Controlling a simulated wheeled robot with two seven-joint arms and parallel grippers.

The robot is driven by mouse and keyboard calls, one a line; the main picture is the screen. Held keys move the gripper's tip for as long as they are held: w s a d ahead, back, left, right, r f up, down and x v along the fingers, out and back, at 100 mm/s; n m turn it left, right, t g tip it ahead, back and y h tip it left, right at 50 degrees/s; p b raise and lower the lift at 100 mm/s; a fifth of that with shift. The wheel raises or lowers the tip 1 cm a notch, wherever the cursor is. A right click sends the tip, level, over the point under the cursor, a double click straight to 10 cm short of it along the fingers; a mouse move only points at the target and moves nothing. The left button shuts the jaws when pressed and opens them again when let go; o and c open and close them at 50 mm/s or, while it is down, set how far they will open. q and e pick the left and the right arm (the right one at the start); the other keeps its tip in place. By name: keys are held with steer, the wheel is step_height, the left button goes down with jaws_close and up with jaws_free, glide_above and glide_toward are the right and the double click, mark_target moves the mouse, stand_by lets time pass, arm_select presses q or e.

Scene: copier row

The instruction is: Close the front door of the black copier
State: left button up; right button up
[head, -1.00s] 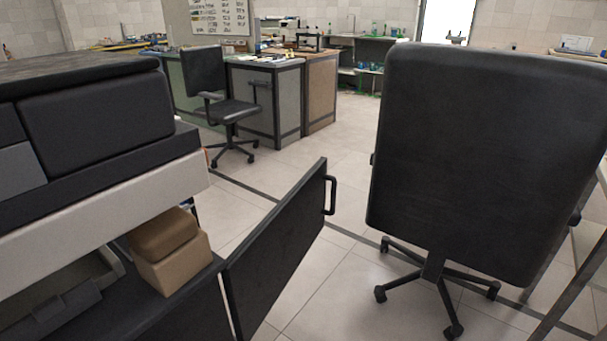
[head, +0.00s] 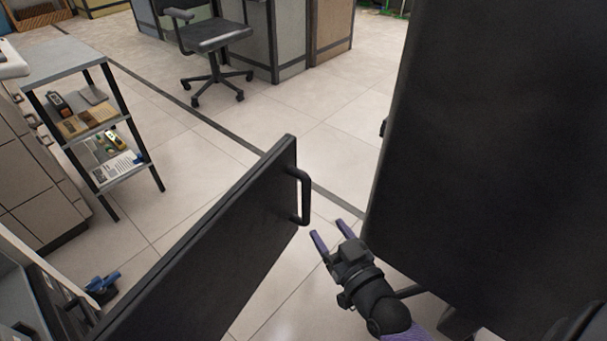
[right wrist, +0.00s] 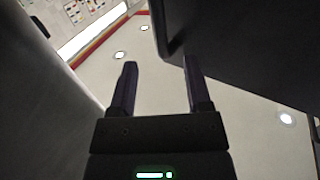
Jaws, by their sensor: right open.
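The front door (head: 205,250) of the black copier stands open as a dark upright panel in the head view. Its black handle (head: 303,197) is on the far end, facing right. Only a part of the copier's body (head: 35,300) shows at the lower left. My right gripper (head: 329,232) is open and empty, just right of and nearer than the handle, apart from it in the picture. In the right wrist view its two fingers (right wrist: 160,64) are spread with nothing between them. A dark panel fills the upper right there; I cannot tell if it is the door. My left gripper is out of view.
A grey shelf rack (head: 75,60) with small items is at the left. Another chair (head: 215,40) is at the back. Tiled floor (head: 330,130) is clear beyond the door.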

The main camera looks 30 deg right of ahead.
mark_target(308, 199)
steer(key=w+b, duration=0.1)
steer(key=w, duration=0.2)
steer(key=w+b, duration=0.2)
steer(key=w, duration=0.1)
steer(key=w+b, duration=0.1)
steer(key=w, duration=0.2)
steer(key=shift+w+d+b, duration=0.15)
steer(key=shift+d+b, duration=0.15)
steer(key=shift+d, duration=0.05)
steer(key=shift+w+r, duration=0.15)
steer(key=shift+w, duration=0.3)
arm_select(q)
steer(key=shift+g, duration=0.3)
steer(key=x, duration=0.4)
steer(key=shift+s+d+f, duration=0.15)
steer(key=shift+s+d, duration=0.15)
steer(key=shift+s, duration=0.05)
arm_select(e)
jaws_close()
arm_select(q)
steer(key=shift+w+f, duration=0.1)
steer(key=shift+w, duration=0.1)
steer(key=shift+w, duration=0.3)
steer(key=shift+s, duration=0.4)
